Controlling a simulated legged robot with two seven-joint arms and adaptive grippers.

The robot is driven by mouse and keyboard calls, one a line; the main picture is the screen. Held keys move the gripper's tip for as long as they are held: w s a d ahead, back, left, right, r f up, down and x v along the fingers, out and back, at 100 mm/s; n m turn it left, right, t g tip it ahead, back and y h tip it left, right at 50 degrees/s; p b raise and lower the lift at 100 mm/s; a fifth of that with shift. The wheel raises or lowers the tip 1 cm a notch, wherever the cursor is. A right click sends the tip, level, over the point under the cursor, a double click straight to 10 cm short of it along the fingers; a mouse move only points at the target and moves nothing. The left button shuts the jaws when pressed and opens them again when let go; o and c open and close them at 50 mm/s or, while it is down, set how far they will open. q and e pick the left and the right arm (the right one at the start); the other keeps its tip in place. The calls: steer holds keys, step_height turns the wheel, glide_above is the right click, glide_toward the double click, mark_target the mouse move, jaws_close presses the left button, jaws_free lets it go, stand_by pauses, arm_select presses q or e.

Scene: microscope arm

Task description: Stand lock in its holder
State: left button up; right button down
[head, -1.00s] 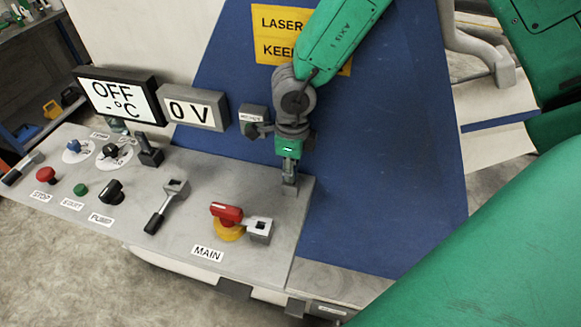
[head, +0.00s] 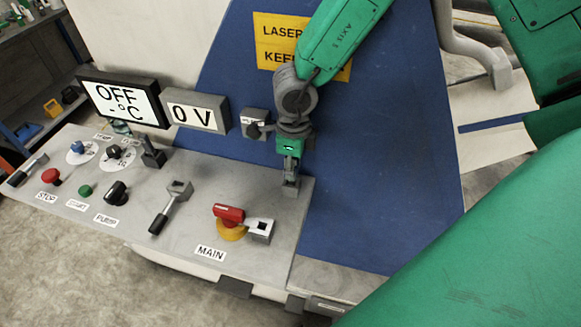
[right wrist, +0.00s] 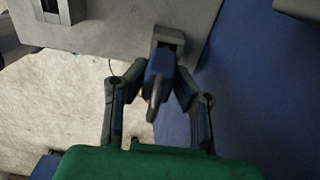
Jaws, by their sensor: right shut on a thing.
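My right gripper (head: 291,168) points down at the right back corner of the grey control panel. In the right wrist view, its fingers (right wrist: 158,97) are shut on the lock (right wrist: 157,72), a small blue body with a grey metal part pointing back toward the wrist. The lock's far end meets a grey block-shaped holder (right wrist: 170,37). The holder also shows in the head view (head: 291,188), directly below the fingertips. I cannot tell how deep the lock sits in it. The fingers hide most of the lock in the head view. My left gripper is not in view.
The grey panel (head: 185,235) carries a red MAIN switch (head: 229,214) on a yellow base, a grey hasp (head: 260,230), a lever (head: 170,207) and several knobs. Displays (head: 120,101) stand behind. A blue wall (head: 385,170) rises close to the right gripper.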

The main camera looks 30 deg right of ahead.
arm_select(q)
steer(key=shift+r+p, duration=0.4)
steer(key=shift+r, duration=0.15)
arm_select(e)
steer(key=shift+w+d+r, duration=0.1)
steer(key=shift+w+r, duration=0.05)
steer(key=shift+r, duration=0.45)
